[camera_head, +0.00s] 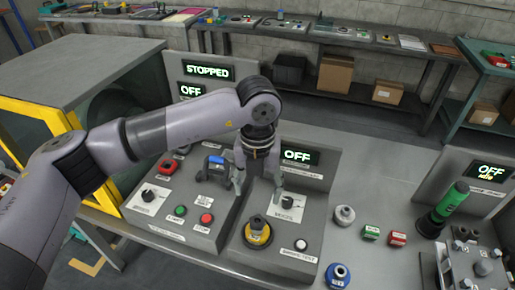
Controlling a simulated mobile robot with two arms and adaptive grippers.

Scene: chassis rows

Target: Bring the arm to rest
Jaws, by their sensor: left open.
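My left arm reaches in from the left across the machine's control panels. My left gripper (257,187) points down over the panels and is open, with its fingers apart. Between and below the fingers lies the panel face, and I see nothing held. A black rotary knob on a white label sits near the right fingertip; I cannot tell whether they touch. A yellow-and-black knob (257,231) is just below the gripper. My right gripper is not in view.
Green (180,210) and red (206,218) buttons sit on the left panel. Displays read STOPPED (208,72) and OFF (298,156). A green cylinder (449,202) stands at right. Small red (397,239) and green (371,232) blocks and a blue round part (338,275) lie on the grey bench.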

